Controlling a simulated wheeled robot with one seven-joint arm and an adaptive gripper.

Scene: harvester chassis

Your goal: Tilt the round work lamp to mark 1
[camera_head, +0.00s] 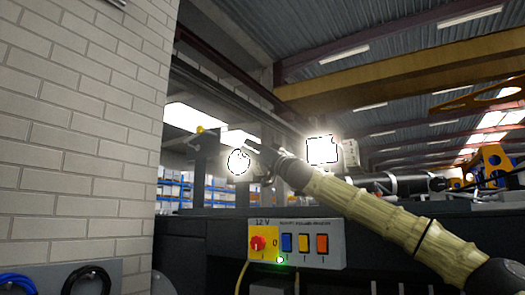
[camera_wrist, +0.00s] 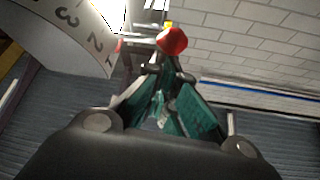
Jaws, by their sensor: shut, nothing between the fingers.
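The round work lamp (camera_head: 238,161) glows white in the head view, left of my gripper. My gripper (camera_head: 257,149) is close beside it on the right, and I cannot tell whether they touch. In the wrist view my gripper's green fingers (camera_wrist: 160,72) are shut and empty. A red rounded piece (camera_wrist: 172,41) shows just beyond the fingertips; I cannot tell whether it touches them. A pale curved scale (camera_wrist: 72,33) with the numbers 3, 2 and 1 is at the upper left of the wrist view. Which mark the lamp points to is not clear.
A lit square lamp (camera_head: 322,150) is to the right of my gripper. Below stands a 12 V switch box (camera_head: 296,243) with a red knob (camera_head: 257,243), rocker switches and a green light. A brick wall (camera_head: 75,130) fills the left side.

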